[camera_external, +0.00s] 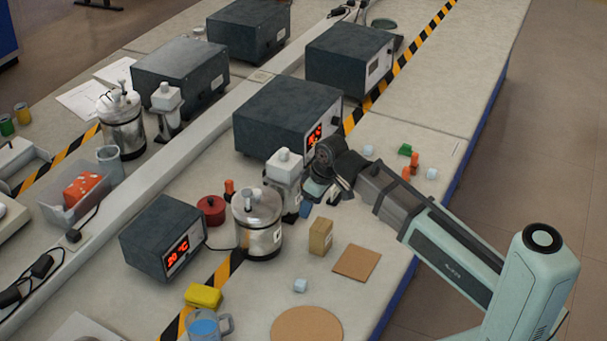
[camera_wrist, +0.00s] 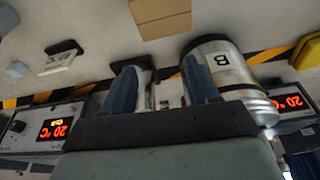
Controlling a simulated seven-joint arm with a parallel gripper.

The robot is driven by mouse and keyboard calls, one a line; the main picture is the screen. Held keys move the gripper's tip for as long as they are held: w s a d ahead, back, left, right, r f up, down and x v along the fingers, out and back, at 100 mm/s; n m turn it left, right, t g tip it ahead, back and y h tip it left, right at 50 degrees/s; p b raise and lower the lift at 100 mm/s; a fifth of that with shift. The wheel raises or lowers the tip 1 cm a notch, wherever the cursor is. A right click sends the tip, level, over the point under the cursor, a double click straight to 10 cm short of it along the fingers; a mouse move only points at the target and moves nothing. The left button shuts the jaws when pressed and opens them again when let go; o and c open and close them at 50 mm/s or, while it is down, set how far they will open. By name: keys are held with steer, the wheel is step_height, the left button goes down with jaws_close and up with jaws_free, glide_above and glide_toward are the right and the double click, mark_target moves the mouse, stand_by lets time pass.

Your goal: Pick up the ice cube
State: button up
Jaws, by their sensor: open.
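A small pale, whitish cube (camera_external: 300,285) that looks like an ice cube lies on the bench near the front, left of a flat brown square. Two similar pale pieces lie farther back, one (camera_external: 368,150) beyond my arm and one (camera_external: 432,173) to its right; I cannot tell which are ice. My gripper (camera_external: 328,192) is open, above the bench beside a white-topped bottle and well apart from the front cube. In the wrist view its two blue fingers (camera_wrist: 163,85) are spread, with nothing clearly held between them.
A brown square (camera_external: 357,262), a round cork-coloured mat (camera_external: 307,325) and a yellow sponge (camera_external: 203,296) lie nearby. Dark display boxes (camera_external: 288,115) stand behind.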

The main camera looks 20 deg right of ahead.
steer(key=s+a+r+n+g+h, duration=0.1)
steer(key=s+a, duration=0.3)
steer(key=s, duration=0.4)
steer(key=s+a+r+n+g+h, duration=0.1)
steer(key=s+a, duration=0.4)
steer(key=s, duration=0.3)
glide_above(298, 282)
steer(key=shift+w+f, duration=0.15)
steer(key=shift+f, duration=3.95)
steer(key=shift+s+f, duration=0.2)
steer(key=shift+f, duration=2.35)
steer(key=shift+d, duration=0.1)
jaws_close()
steer(key=shift+r, duration=0.15)
